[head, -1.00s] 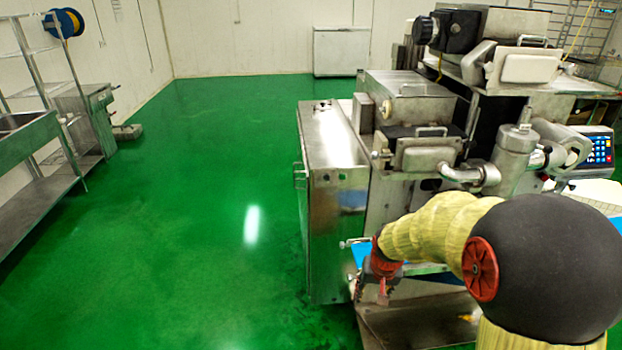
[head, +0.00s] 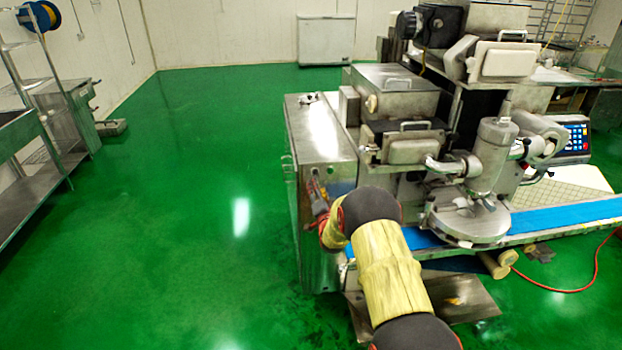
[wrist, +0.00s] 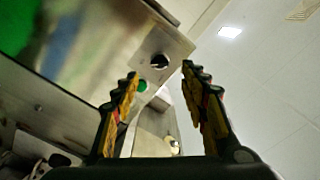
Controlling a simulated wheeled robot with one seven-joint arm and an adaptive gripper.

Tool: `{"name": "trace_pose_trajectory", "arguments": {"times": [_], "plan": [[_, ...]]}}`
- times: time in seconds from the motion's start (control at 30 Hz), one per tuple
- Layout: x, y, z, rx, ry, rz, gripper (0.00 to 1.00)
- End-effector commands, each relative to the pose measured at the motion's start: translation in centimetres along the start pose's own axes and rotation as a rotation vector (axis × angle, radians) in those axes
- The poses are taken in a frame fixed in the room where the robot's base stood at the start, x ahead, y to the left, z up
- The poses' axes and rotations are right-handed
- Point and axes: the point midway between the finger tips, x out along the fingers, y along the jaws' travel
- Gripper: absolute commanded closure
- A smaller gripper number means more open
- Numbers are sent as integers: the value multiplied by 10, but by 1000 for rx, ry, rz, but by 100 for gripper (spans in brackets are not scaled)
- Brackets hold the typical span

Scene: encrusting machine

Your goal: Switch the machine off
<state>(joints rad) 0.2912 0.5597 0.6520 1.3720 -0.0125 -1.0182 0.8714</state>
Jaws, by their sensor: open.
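The encrusting machine (head: 410,150) is a large steel unit on the right in the head view. Its metal cabinet (head: 325,140) forms the left end, with small dark fittings (head: 309,98) on top. My gripper (head: 317,190) is close in front of the cabinet's upper front face, partly hidden by my arm. In the wrist view, my gripper (wrist: 160,70) is open and empty. Beyond the fingertips, a round black knob (wrist: 159,62) and a green button (wrist: 142,86) sit on a metal panel. The knob shows between the fingertips, apart from them. Its setting is too small to read.
A blue conveyor belt (head: 560,217) runs along the machine's front. A keypad panel (head: 576,136) stands at the right. Steel shelving (head: 35,150) and a sink line the left wall. The green floor (head: 180,200) left of the machine is clear.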

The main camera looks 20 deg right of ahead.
Motion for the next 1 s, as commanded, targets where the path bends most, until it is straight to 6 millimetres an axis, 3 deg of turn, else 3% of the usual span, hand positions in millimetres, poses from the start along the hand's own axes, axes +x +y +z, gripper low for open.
{"name": "trace_pose_trajectory", "arguments": {"times": [0.53, 1.0], "plan": [[67, 1, 1, 9, -3, 3, 56], [77, 0, 1, 8, -4, 4, 58]]}}
